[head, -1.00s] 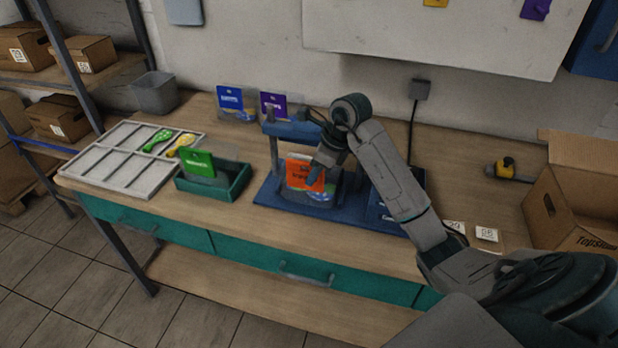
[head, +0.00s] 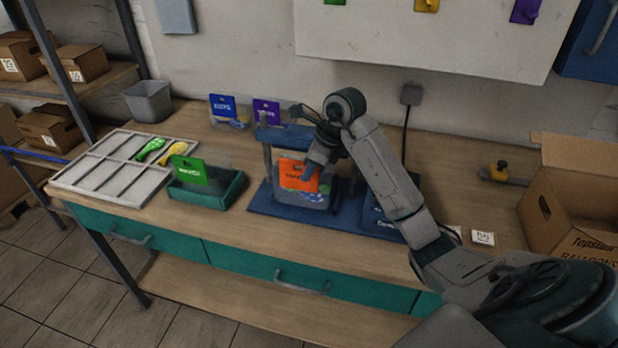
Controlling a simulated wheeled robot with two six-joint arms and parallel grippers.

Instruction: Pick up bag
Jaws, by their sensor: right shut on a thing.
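The bag (head: 303,196) is clear with an orange header card and stands upright at the front of the blue press (head: 283,212). My right gripper (head: 312,178) reaches it from the upper right and is shut on its orange card. The fingers cover part of the card's right side. I cannot tell whether the bag's bottom touches the press base. My left gripper is not in view.
A green-card bag (head: 190,170) sits in a green tray (head: 222,197). A divided grey tray (head: 85,180) holds green and yellow balloons. Blue and purple card bags stand behind. An open cardboard box (head: 560,200) is at the right.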

